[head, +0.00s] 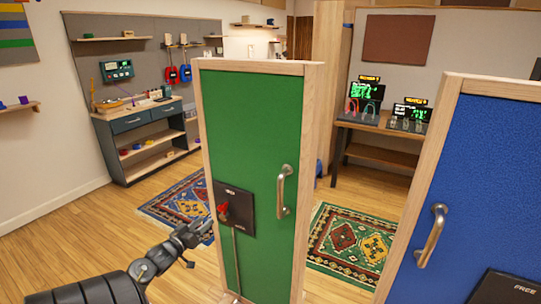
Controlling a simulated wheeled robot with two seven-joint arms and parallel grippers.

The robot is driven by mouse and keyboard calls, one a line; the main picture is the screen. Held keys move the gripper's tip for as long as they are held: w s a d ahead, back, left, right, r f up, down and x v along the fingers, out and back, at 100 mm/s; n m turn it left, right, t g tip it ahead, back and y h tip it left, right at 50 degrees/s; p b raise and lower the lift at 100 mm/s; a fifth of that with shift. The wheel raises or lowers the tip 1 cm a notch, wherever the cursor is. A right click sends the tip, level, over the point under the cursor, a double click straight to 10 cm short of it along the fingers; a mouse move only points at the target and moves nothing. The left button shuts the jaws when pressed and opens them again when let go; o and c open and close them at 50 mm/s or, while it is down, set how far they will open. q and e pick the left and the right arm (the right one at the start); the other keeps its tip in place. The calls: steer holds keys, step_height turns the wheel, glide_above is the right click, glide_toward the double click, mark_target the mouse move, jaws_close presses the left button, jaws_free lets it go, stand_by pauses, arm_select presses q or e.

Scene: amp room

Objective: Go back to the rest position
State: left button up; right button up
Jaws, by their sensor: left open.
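My left gripper (200,232) comes in from the lower left and hangs in the air in front of the green panel's left edge. It is open, and I see nothing between its fingers. The green panel (255,125) stands upright in a pale wood frame. It carries a metal handle (282,190) and a dark plate (240,198) with a red knob (223,208). A thin grey rod or cable (236,260) runs down below the plate. My right gripper is not in view.
A blue panel (490,170) with a metal handle (432,235) stands at right. A workbench (130,127) stands at the back left and a table with screens (385,127) at the back right. Patterned rugs (345,240) lie on the wood floor. Floor at left (60,235) is clear.

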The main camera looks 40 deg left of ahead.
arm_select(q)
steer(key=s+f+m+g+y, duration=0.1)
steer(key=s+f+g, duration=0.1)
steer(key=f, duration=0.5)
steer(key=s+f+m+g, duration=0.1)
steer(key=s+f+g, duration=0.15)
steer(key=f, duration=0.55)
steer(key=s+d+f+m+g+h, duration=0.15)
steer(key=s+d+f, duration=0.25)
steer(key=f, duration=0.4)
steer(key=s+d+f+m+g, duration=0.1)
steer(key=s+d+f+g, duration=0.3)
steer(key=f, duration=0.5)
steer(key=s+d+f+m+g+h, duration=0.1)
steer(key=s+d+f+g, duration=0.1)
steer(key=s+d+f, duration=0.6)
steer(key=s+d+f+m+g+h, duration=0.1)
steer(key=s+d+f+m+g, duration=0.1)
steer(key=s+d+f, duration=0.6)
steer(key=s+d+f+m+g+h, duration=0.1)
steer(key=s+d, duration=0.2)
steer(key=d, duration=0.6)
steer(key=s+d+f+g+h, duration=0.1)
steer(key=s+d, duration=0.2)
steer(key=d, duration=0.6)
steer(key=shift+d+m, duration=0.2)
steer(key=shift+m, duration=0.15)
